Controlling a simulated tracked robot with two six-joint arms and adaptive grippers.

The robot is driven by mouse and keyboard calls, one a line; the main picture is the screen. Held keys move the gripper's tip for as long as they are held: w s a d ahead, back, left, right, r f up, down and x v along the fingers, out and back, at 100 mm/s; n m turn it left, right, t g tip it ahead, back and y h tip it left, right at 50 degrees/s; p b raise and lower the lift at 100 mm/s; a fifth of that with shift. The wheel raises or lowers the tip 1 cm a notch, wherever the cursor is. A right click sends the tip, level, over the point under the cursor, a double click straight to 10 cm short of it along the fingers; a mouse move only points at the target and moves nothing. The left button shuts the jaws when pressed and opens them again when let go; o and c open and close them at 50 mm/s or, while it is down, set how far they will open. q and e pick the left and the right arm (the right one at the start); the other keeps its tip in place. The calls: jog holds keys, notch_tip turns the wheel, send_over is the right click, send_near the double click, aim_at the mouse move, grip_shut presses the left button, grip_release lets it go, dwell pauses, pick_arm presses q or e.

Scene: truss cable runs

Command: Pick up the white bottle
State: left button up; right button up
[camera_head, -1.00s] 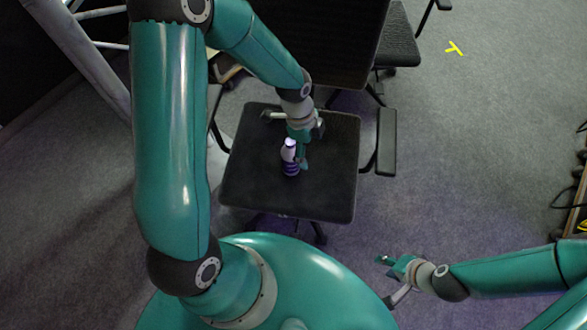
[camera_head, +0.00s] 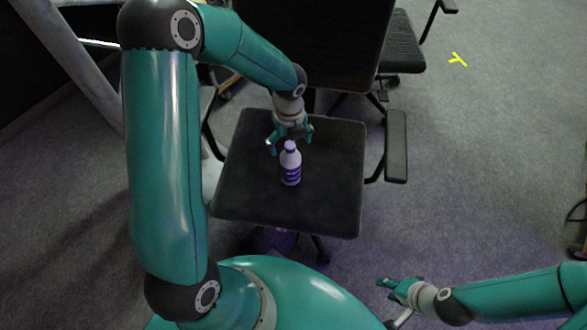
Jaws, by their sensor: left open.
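The white bottle (camera_head: 290,165) with a purple label stands upright on the black seat (camera_head: 245,190) of an office chair. My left gripper (camera_head: 289,143) is open, with its fingers spread just behind and above the bottle's cap. Its fingers look apart from the bottle, though the exact gap in depth is hard to judge. My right gripper (camera_head: 388,300) is low at the right, away from the chair and holding nothing that I can see. Its fingers look spread.
The chair's armrest (camera_head: 396,146) rises right of the seat and its backrest (camera_head: 320,40) stands behind. A second chair (camera_head: 402,50) is behind at the right. A pale truss leg (camera_head: 70,60) slants at the left. The carpet at right is open, with a yellow mark (camera_head: 457,59).

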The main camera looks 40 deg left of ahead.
aim_at(290, 157)
pick_arm(q)
jog(key=shift+f, duration=0.65)
jog(key=f, duration=0.1)
jog(key=f+b, duration=0.1)
jog(key=s+f+b, duration=0.1)
jog(key=f, duration=0.1)
jog(key=shift+d, duration=0.35)
jog(key=shift+w+f, duration=0.1)
jog(key=shift+f, duration=0.45)
jog(key=c, duration=1.4)
jog(key=shift+c, duration=0.5)
jog(key=shift+r, duration=0.1)
